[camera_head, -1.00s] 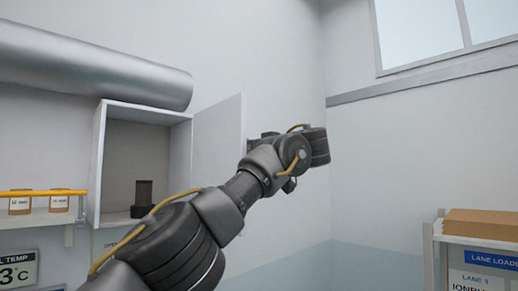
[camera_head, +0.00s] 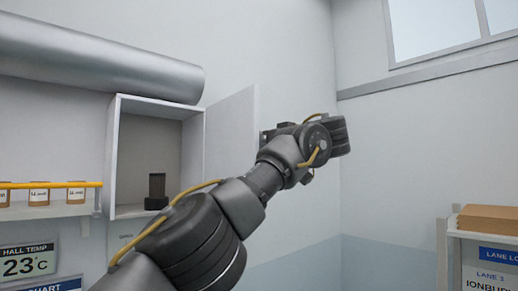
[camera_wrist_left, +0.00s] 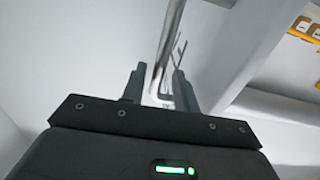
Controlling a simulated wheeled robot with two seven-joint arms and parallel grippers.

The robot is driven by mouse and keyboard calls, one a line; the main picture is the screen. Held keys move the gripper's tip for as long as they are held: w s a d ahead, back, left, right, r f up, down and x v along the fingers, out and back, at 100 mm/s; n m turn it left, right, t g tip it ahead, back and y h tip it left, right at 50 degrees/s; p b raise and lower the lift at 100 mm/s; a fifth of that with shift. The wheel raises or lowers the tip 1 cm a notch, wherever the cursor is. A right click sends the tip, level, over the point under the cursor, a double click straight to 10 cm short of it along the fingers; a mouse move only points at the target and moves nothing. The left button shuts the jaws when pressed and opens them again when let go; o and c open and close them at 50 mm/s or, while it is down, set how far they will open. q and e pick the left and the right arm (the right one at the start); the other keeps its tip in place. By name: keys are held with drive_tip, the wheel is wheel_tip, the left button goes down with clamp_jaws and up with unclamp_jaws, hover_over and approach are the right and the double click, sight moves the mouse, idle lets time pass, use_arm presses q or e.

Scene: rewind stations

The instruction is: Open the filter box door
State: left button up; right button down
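The filter box (camera_head: 112,160) is a white wall cabinet at left centre of the head view, with its front uncovered. Its white door (camera_head: 230,135) stands swung out on the box's right side. A dark cylindrical part (camera_head: 157,188) stands inside on the box floor. My left arm reaches across to the door's free edge; its gripper (camera_head: 275,132) is small and partly hidden there. In the left wrist view, the left gripper (camera_wrist_left: 160,85) has its two fingers apart, with a metal handle bar (camera_wrist_left: 169,35) running between them. Firm contact is not clear. My right gripper is not in view.
A large grey pipe (camera_head: 100,70) runs above the box. A shelf with jars (camera_head: 40,194) and a yellow rail (camera_head: 50,185) is at the left. A rack with a brown box (camera_head: 490,219) stands at the far right. The wall right of the door is clear.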

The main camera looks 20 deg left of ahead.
use_arm(q)
drive_tip(key=b+v, duration=0.2)
drive_tip(key=v, duration=0.7)
drive_tip(key=shift+s, duration=0.3)
drive_tip(key=shift+a+r, duration=0.15)
drive_tip(key=shift+r, duration=0.05)
